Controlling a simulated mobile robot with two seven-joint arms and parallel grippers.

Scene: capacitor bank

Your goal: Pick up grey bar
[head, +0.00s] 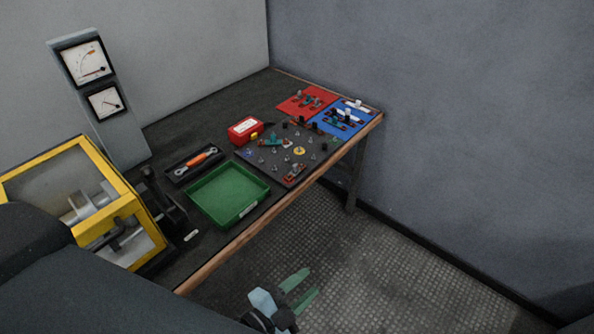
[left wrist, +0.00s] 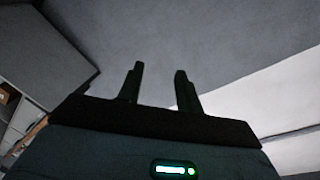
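I cannot single out the grey bar for certain. Pale grey-white bars (head: 357,106) lie on the blue mat (head: 371,116) at the table's far right corner, too small to tell apart well. My left gripper (head: 311,282) is in front of the table, over the floor, well away from the mats. Its two greenish fingers are apart with nothing between them. The left wrist view shows the same open, empty fingers (left wrist: 158,80) against plain wall surfaces. My right gripper is in neither view.
On the table (head: 225,248) stand a green tray (head: 262,199), a black tray with an orange-handled tool (head: 203,155), a red box (head: 244,130), a dark board with small parts (head: 262,167), a red mat (head: 290,104) and a yellow-framed case (head: 128,187). A meter panel (head: 118,135) stands behind.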

